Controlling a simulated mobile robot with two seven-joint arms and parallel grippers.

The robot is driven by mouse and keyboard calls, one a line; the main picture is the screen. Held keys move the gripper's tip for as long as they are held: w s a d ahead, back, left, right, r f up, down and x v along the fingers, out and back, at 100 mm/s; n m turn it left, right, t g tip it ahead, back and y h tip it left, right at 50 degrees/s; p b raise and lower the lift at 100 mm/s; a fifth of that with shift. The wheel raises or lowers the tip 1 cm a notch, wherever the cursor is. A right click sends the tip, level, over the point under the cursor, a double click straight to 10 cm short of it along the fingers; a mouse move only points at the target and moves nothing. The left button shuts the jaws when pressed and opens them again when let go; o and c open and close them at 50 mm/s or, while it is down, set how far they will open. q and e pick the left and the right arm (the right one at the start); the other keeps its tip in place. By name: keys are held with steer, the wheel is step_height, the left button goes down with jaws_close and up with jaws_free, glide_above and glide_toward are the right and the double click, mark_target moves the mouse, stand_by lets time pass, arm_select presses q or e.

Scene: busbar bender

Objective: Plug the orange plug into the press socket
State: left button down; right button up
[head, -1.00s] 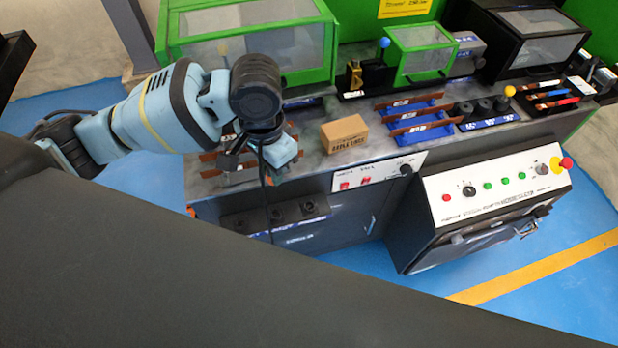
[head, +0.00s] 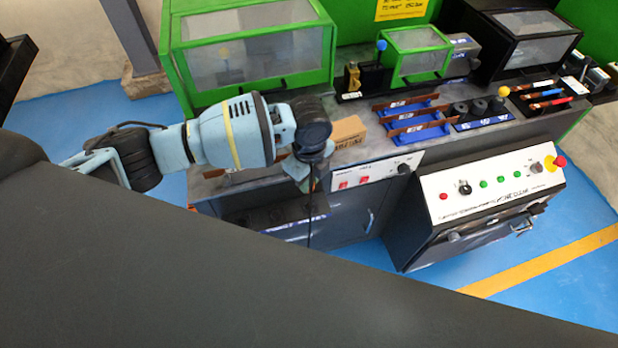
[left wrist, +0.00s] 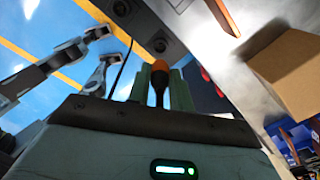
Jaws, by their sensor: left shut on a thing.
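My left gripper (head: 309,183) is in front of the workbench's front edge, left of the red-switch panel. In the left wrist view my left gripper (left wrist: 161,88) is shut on the orange plug (left wrist: 160,66), with a finger on each side of it. A black cable (left wrist: 127,60) runs beside it and also hangs below the gripper in the head view (head: 311,225). A row of black sockets (left wrist: 160,42) lies just beyond the plug, which appears apart from them. The row, with its blue label (head: 293,228), is partly hidden by my arm in the head view. My right gripper is not seen.
A cardboard box (head: 348,131) stands on the bench close behind my left wrist. Blue racks (head: 420,131) with copper bars lie to its right. A green machine (head: 250,45) stands behind. A control console (head: 490,190) stands at the front right.

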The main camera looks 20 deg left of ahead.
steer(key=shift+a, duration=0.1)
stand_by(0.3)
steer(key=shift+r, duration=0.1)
